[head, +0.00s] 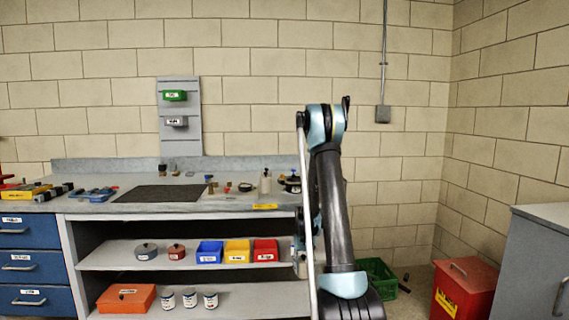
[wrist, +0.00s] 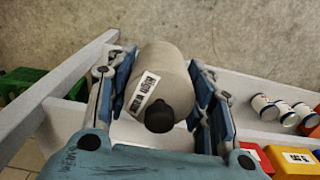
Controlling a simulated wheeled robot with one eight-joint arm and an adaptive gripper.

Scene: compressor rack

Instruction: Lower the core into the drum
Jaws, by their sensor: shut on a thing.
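In the wrist view my gripper (wrist: 160,72) is shut on the core (wrist: 163,75), a pale grey cylinder with a white label and a dark round knob. The blue-padded fingers stand on both sides of it. The core's far end is hidden. In the head view my arm hides most of the gripper, which is low by the right end of the bench. No drum can be made out for sure in either view.
The bench (head: 225,203) carries small parts and a dark mat (head: 158,194). Its shelves hold lidded pots, coloured bins (head: 237,251) and several cans (head: 189,299). A green crate (head: 376,278) and a red bin (head: 465,288) stand at the right.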

